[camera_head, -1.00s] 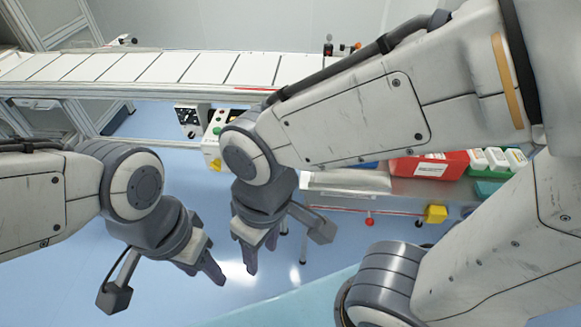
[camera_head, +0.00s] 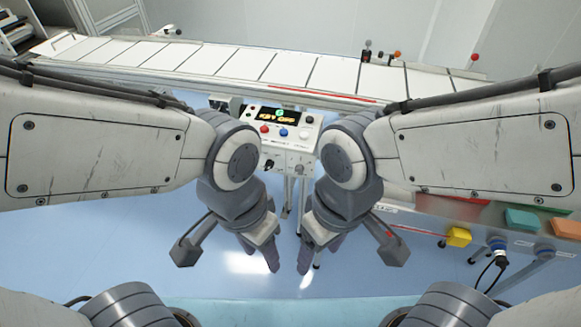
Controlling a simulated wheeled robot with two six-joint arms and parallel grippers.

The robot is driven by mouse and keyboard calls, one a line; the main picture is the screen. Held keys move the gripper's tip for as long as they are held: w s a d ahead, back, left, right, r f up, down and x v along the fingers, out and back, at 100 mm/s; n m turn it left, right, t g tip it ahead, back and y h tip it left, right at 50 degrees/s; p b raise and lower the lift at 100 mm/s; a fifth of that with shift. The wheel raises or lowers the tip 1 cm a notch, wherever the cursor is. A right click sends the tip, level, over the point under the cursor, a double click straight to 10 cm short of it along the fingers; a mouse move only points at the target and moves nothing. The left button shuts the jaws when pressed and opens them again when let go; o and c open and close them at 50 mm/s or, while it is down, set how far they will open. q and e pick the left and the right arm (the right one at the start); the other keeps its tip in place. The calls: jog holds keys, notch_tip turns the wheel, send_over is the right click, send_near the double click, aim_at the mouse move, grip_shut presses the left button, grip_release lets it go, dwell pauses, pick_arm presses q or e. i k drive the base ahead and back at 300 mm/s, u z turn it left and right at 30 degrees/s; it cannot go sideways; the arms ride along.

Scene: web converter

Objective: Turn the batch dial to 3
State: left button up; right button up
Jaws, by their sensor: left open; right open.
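A white control panel (camera_head: 311,143) stands in front of the conveyor, between my two arms. Its lit display (camera_head: 279,117) appears to read "KEY OFF". Red (camera_head: 264,129), blue (camera_head: 283,132) and white (camera_head: 304,134) buttons sit below the display. The front face carries a dark knob or key (camera_head: 268,165) and a small round control (camera_head: 299,168). I cannot tell which control is the batch dial or read its setting. My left gripper (camera_head: 261,253) and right gripper (camera_head: 316,252) are open and empty, pointing down side by side, below the panel in the picture and apart from it.
A white slatted conveyor (camera_head: 230,62) runs across the back behind the panel. At right, a metal bench (camera_head: 430,205) holds teal (camera_head: 522,219) and orange (camera_head: 566,228) blocks, with a yellow box (camera_head: 458,237) and cables on its front. Blue floor (camera_head: 110,240) is open at left.

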aim_at(299, 169)
jog(key=z, duration=1.85)
jog(key=k, duration=0.95)
jog(key=u, duration=1.35)
